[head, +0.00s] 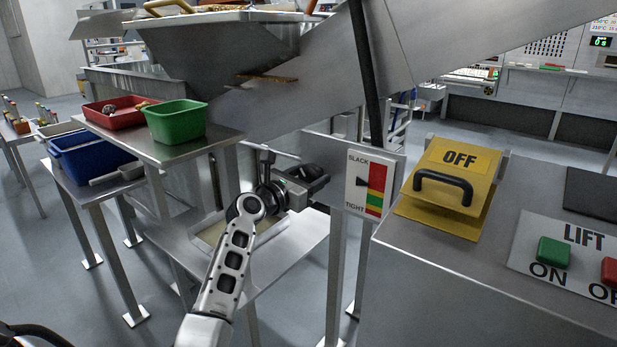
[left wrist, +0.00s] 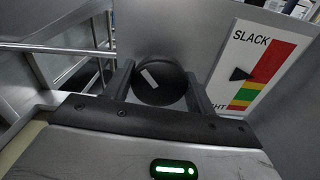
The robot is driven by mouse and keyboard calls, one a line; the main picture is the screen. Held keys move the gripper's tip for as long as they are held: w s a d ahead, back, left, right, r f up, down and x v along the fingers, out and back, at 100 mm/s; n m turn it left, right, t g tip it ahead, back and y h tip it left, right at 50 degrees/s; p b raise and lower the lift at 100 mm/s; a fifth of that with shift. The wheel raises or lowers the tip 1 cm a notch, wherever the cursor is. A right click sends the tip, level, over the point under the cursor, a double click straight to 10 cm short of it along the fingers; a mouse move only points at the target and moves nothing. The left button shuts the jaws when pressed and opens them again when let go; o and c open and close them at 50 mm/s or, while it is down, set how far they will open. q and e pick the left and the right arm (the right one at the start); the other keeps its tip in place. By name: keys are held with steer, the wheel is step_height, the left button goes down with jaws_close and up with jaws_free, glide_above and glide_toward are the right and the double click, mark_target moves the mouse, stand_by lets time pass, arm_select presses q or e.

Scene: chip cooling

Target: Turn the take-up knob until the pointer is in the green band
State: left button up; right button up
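The take-up knob (left wrist: 160,84) is round and black with a white mark, in the middle of the left wrist view. The fingers of my left gripper (left wrist: 160,95) lie along both its sides, seemingly closed on it. In the head view my left gripper (head: 282,190) is at the dark parts left of the gauge, and the knob is hard to make out. The gauge (head: 370,182) reads SLACK at the top and TIGHT at the bottom. Its black pointer (left wrist: 240,74) is beside the lower red, just above the yellow and green bands. My right gripper is not in view.
A console (head: 455,275) with a yellow OFF cover (head: 450,185) and a green LIFT ON button (head: 553,252) stands at the right. Red (head: 118,112) and green (head: 176,121) bins stand on a steel shelf at the left. A dark bar runs down above the gauge.

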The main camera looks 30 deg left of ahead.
arm_select(q)
steer(key=shift+c, duration=1.4)
